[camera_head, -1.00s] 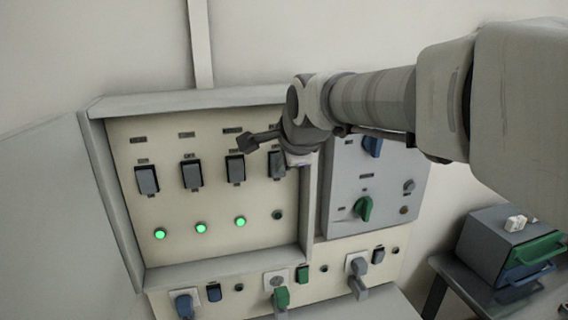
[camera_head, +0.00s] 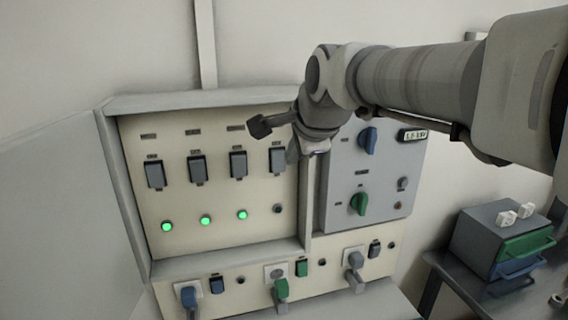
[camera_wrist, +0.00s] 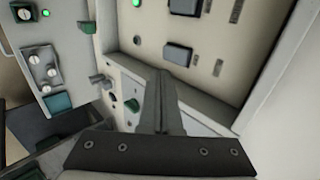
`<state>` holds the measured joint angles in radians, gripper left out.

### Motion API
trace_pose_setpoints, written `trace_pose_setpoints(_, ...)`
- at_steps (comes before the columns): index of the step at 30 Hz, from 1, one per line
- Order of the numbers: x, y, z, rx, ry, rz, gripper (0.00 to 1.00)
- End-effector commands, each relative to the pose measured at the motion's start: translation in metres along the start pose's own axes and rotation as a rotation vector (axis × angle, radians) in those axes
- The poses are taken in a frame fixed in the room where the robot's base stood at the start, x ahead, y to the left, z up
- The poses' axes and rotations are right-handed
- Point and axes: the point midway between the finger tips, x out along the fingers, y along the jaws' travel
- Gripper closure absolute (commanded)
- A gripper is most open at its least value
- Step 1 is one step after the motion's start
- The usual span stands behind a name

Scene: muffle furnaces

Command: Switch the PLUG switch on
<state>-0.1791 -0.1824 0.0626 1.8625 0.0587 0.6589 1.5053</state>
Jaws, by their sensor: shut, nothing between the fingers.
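Several dark rocker switches stand in a row on the cream panel (camera_head: 222,181). The labels above them are too small to read, so I cannot tell which is PLUG. The rightmost rocker (camera_head: 277,160) has an unlit lamp (camera_head: 278,209) below it; the other lamps glow green. In the wrist view this rocker (camera_wrist: 178,52) and its dark lamp (camera_wrist: 137,40) lie beyond my fingers. My gripper (camera_head: 293,152) is shut and empty, just right of the rightmost rocker and apparently apart from it. In the wrist view its closed fingers (camera_wrist: 160,80) point toward the panel.
A raised frame (camera_head: 210,98) surrounds the rocker panel. To the right, a grey panel (camera_head: 385,185) carries a blue knob (camera_head: 368,140) and a green knob (camera_head: 359,203). Plugs and sockets line the lower strip (camera_head: 325,262). A drawer box (camera_head: 490,230) stands at right.

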Motion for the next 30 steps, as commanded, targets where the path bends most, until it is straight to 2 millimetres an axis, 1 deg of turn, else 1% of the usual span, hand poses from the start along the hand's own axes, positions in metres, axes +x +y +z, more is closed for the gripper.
trace_pose_setpoints(1,-0.013,-0.001,0.000,0.000,0.001,-0.004,1.00)
trace_pose_setpoints(3,-0.026,-0.002,0.000,0.000,0.000,-0.003,1.00)
trace_pose_setpoints(6,-0.041,-0.002,0.000,0.001,0.000,-0.001,1.00)
trace_pose_setpoints(9,-0.051,-0.003,0.000,0.001,0.000,0.000,1.00)
trace_pose_setpoints(15,-0.057,-0.002,0.000,0.000,-0.001,0.003,1.00)
trace_pose_setpoints(27,-0.057,-0.003,0.001,0.000,-0.001,0.017,1.00)
trace_pose_setpoints(30,-0.056,0.000,0.000,0.000,0.000,0.034,1.00)
